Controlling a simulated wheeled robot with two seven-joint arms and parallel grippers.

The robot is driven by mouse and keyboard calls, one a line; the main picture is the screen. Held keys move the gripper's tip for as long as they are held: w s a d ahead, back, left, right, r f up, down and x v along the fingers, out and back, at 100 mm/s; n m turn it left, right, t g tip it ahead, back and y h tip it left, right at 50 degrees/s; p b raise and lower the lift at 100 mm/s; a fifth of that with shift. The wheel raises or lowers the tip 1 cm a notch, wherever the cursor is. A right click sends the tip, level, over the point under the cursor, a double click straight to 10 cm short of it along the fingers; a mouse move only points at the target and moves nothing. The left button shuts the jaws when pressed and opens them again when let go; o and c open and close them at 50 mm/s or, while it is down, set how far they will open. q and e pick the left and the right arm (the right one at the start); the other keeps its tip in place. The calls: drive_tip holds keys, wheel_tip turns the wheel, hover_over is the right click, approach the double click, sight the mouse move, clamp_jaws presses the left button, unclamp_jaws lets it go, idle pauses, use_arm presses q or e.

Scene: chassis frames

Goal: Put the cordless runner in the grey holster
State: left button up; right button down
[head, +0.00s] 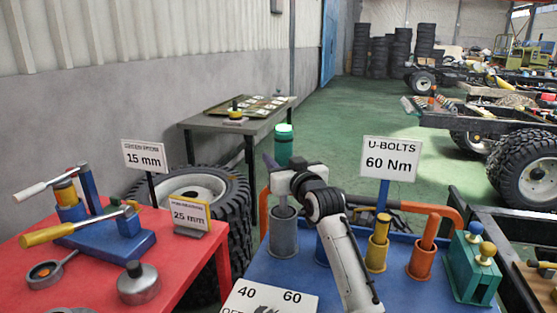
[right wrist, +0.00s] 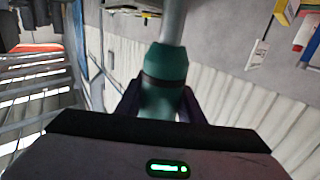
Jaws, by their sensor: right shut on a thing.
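The cordless runner (head: 284,143) is a teal-green tool with a pale, bright end. It stands about upright in my right gripper (head: 283,168), which is shut on it. In the right wrist view, its green body (right wrist: 163,80) sits between the dark fingers and a grey shaft (right wrist: 173,22) extends beyond it. The grey holster (head: 283,236) is an upright cup on the blue table, directly below the gripper in the head view. A grey part shows just above its rim; I cannot tell whether the shaft is inside. My left gripper is not in view.
The blue table (head: 388,292) also carries a yellow holster (head: 377,254), an orange one (head: 421,260) and a green block (head: 470,270). A U-bolts sign (head: 391,159) stands behind. A red table (head: 185,265) with wrenches is at left.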

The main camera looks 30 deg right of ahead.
drive_tip(key=shift+r, duration=0.25)
drive_tip(key=c, duration=1.6)
unclamp_jaws()
drive_tip(key=shift+f, duration=0.3)
drive_tip(key=o, duration=0.4)
drive_tip(key=shift+r, duration=0.15)
drive_tip(key=v, duration=1.2)
